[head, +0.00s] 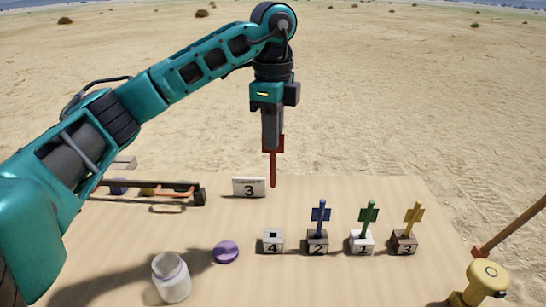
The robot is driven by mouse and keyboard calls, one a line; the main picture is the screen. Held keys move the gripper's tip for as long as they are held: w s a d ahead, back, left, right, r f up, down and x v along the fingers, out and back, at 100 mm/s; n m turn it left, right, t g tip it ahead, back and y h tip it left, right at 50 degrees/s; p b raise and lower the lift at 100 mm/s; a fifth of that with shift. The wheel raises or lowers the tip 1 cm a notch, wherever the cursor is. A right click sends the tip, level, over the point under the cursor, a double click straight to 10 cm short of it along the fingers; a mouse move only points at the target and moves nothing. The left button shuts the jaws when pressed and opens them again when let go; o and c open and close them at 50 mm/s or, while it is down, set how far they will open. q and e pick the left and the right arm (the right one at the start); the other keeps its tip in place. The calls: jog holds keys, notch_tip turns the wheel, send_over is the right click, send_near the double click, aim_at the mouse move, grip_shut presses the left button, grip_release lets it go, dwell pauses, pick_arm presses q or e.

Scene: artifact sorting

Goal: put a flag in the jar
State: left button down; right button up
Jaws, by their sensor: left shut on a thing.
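My left gripper (271,135) points down above the table and is shut on a red flag (273,168), whose stick hangs below the fingers. The white jar (171,280) stands at the front left, with its mouth facing up. A purple lid (226,252) lies on the table to the right of the jar. A blue flag (320,214), a green flag (368,216) and a yellow flag (412,218) stand upright in numbered blocks. The block marked 4 (272,242) holds no flag. My right gripper is not in view.
A white card marked 3 (249,187) stands behind the blocks. A dark rack (165,190) with items lies at the back left. A yellow object (485,281) and a brown stick (512,224) are at the right. The table (330,280) is clear at the front middle.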

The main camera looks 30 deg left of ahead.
pick_arm(q)
jog(key=shift+r, duration=0.95)
jog(key=shift+r+p, duration=0.9)
jog(key=shift+r, duration=1.5)
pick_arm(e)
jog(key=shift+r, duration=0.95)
